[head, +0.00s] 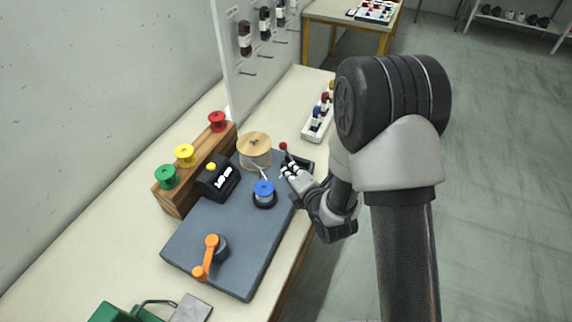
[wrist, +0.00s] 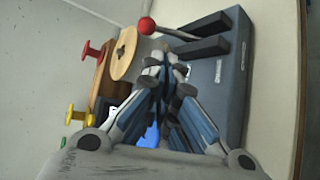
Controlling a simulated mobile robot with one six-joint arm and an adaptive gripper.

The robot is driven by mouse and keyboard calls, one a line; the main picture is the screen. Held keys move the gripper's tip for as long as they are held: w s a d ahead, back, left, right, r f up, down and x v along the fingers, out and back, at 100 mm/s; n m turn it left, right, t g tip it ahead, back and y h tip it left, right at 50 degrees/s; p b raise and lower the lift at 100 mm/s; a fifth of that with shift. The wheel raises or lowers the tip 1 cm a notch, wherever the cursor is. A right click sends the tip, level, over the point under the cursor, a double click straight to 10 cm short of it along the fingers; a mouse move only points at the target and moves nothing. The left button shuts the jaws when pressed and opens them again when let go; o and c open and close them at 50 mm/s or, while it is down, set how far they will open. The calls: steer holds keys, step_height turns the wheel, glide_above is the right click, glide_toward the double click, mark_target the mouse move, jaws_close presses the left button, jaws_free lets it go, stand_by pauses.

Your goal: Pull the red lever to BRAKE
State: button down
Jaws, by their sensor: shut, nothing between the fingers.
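The red lever (head: 283,146) has a red ball knob on a thin rod and stands at the far right corner of the grey-blue board. In the wrist view the red knob (wrist: 147,26) shows at the top, its rod running right to a dark slotted base (wrist: 200,35). My gripper (head: 288,171) is shut and empty, just on the near side of the lever. In the wrist view the closed fingertips (wrist: 160,68) point toward the lever, apart from the knob. Any BRAKE label cannot be read.
A wooden rack (head: 178,198) holds red, yellow and green spools. A white tray (head: 318,127) stands beyond the lever.

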mark_target(289, 155)
steer(key=b+x, duration=0.1)
steer(key=x, duration=0.8)
steer(key=shift+w, duration=0.15)
